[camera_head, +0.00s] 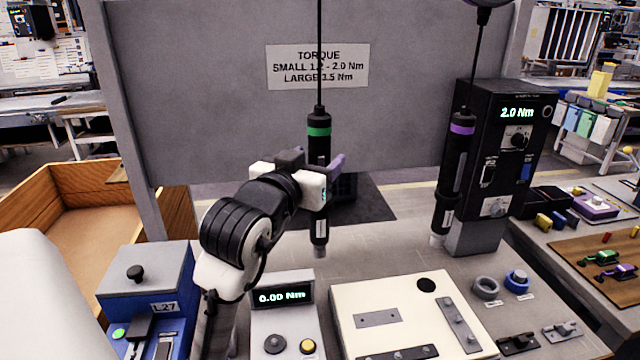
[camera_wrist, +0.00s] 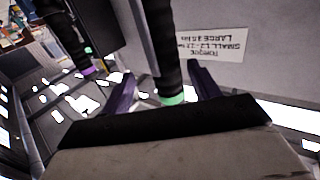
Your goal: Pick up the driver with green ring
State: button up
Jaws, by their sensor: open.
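The driver with the green ring (camera_head: 319,132) hangs upright on a cable in the middle of the head view. Its black body runs down to a grey tip above the bench. My gripper (camera_head: 318,163) is at the driver's upper body, just below the green ring, and hides part of it. In the wrist view the green-ringed driver (camera_wrist: 170,85) stands between the two purple fingers of my gripper (camera_wrist: 162,80). The fingers are spread, with a gap on each side of the driver. A second driver with a purple ring (camera_head: 455,165) hangs slightly tilted to the right.
A black controller reading 2.0 Nm (camera_head: 488,160) stands right, behind the purple-ringed driver. A white fixture plate (camera_head: 385,295), a 0.00 Nm display box (camera_head: 283,310) and a blue box (camera_head: 150,285) are on the bench. A grey panel (camera_head: 220,90) rises behind.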

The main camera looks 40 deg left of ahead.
jog(key=p+x, duration=0.1)
jog(key=x, duration=0.1)
jog(key=p+x, duration=0.2)
jog(key=x, duration=0.1)
jog(key=shift+s+a, duration=0.15)
jog(key=shift+a, duration=0.15)
jog(key=shift+w+f, duration=0.1)
jog(key=shift+w, duration=0.25)
jog(key=shift+c, duration=0.4)
jog(key=c, duration=1.2)
jog(key=shift+s, duration=0.1)
grip_shut()
